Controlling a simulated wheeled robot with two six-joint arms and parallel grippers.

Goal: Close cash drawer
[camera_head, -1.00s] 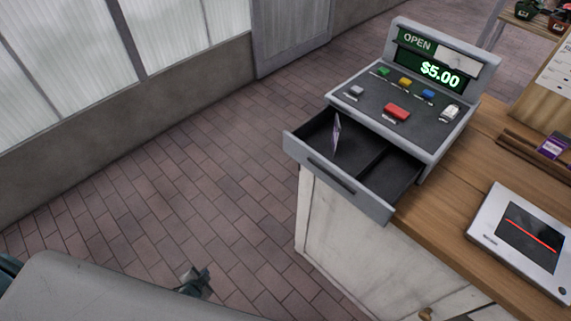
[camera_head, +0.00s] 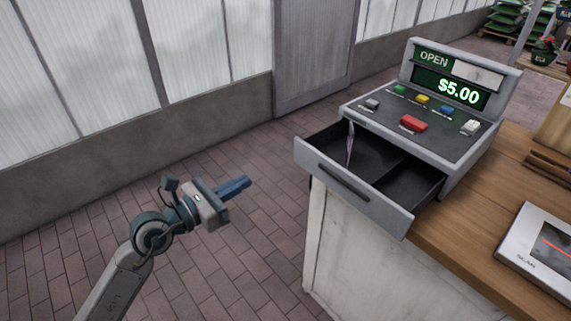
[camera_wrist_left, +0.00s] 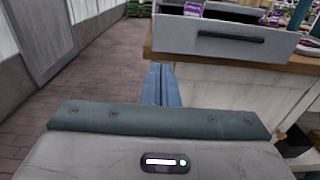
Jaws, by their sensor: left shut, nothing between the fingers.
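The grey cash register (camera_head: 430,115) stands on the wooden counter, its screen reading OPEN and $5.00. Its cash drawer (camera_head: 350,192) is pulled out past the counter edge, with a dark handle on its front. A thin purple-white card or note stands in the left compartment. My left gripper (camera_head: 237,187) is shut and empty, left of the drawer front and apart from it. In the left wrist view the drawer front (camera_wrist_left: 225,50) shows beyond the blue fingers (camera_wrist_left: 161,85). My right gripper is not in view.
The wooden counter (camera_head: 480,237) with a white front is below the register. A scanner device (camera_head: 540,245) lies on the counter at the right. The brick floor (camera_head: 200,270) left of the counter is clear.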

